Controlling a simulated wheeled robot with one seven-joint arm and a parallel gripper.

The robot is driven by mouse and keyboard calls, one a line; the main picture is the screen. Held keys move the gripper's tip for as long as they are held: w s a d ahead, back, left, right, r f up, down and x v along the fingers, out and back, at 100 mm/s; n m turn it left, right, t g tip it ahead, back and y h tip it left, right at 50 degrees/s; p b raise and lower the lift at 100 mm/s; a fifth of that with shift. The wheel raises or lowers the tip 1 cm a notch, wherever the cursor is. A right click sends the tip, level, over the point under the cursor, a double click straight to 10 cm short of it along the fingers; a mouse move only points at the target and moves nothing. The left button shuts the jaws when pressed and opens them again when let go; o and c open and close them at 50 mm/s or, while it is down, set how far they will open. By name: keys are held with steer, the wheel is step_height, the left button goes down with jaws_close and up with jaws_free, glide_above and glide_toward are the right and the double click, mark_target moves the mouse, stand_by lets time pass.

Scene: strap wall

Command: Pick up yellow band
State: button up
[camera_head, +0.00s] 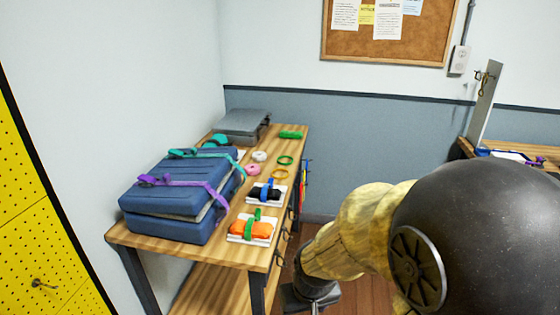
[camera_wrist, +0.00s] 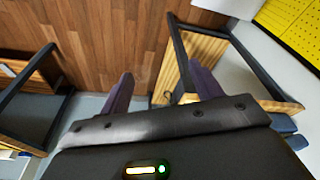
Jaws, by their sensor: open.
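The yellow band (camera_head: 280,174) is a small ring lying on the right part of the wooden table (camera_head: 185,247) in the head view, just in front of a green ring (camera_head: 285,160). My gripper (camera_head: 310,300) is low in the head view, beside the table's front right and apart from the band. In the wrist view my gripper (camera_wrist: 161,88) has its two purple-grey fingers spread, with nothing between them. The yellow band cannot be made out in the wrist view.
Strapped blue cases (camera_head: 165,222) fill the table's left. White and pink rolls, a black strapped item (camera_head: 265,193) and an orange one (camera_head: 250,230) lie near the band. The wooden floor (camera_wrist: 105,40) is clear. A yellow pegboard (camera_head: 40,245) stands left.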

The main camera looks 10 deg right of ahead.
steer(key=w+p+v, duration=0.2)
steer(key=p+v, duration=0.6)
steer(key=v, duration=0.2)
steer(key=shift+r, duration=0.4)
steer(key=shift+w, duration=0.1)
